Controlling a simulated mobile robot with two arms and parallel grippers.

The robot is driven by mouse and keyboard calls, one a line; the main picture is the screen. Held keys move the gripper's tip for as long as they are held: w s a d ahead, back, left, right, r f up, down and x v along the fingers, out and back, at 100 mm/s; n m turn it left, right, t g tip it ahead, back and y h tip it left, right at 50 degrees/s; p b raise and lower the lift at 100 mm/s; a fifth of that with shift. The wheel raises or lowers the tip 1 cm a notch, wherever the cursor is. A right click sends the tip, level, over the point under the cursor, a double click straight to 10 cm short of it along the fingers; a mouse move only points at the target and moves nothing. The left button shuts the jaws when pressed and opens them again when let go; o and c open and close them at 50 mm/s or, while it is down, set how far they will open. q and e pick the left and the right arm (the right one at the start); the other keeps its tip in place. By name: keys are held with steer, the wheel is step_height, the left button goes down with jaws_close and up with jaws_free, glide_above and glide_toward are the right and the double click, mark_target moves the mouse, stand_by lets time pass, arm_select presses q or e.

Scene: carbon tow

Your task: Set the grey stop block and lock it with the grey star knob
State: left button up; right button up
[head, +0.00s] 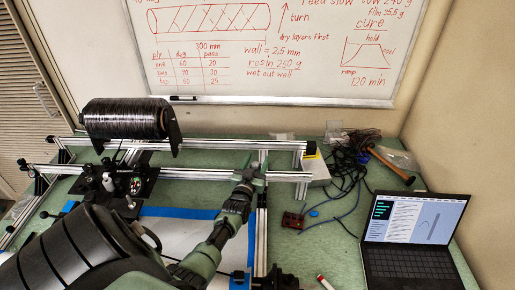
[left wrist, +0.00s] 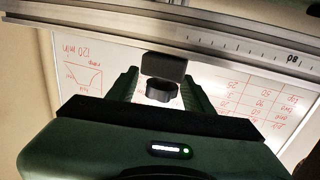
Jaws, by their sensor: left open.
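In the left wrist view the grey stop block (left wrist: 163,67) sits against the metal rail (left wrist: 220,38) with the ruler scale. The dark grey star knob (left wrist: 161,93) is on the side of the block that faces my gripper. My left gripper (left wrist: 160,98) is open, with one finger on each side of the knob and gaps showing between. In the head view my left gripper (head: 247,176) is at the front rail, near its right part, and hides the block and knob. My right gripper is not in view.
A black wound roll (head: 123,118) sits on the frame at left, above a carriage (head: 112,185). A laptop (head: 414,240), a hammer (head: 391,165), cables (head: 352,150) and a red box (head: 292,220) lie at right. A whiteboard (head: 290,85) hangs behind.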

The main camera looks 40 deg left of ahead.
mark_target(254, 167)
arm_select(q)
steer(key=b+v, duration=0.1)
steer(key=v, duration=0.5)
steer(key=shift+s+d, duration=0.15)
steer(key=shift+s, duration=0.25)
steer(key=shift+w, duration=0.1)
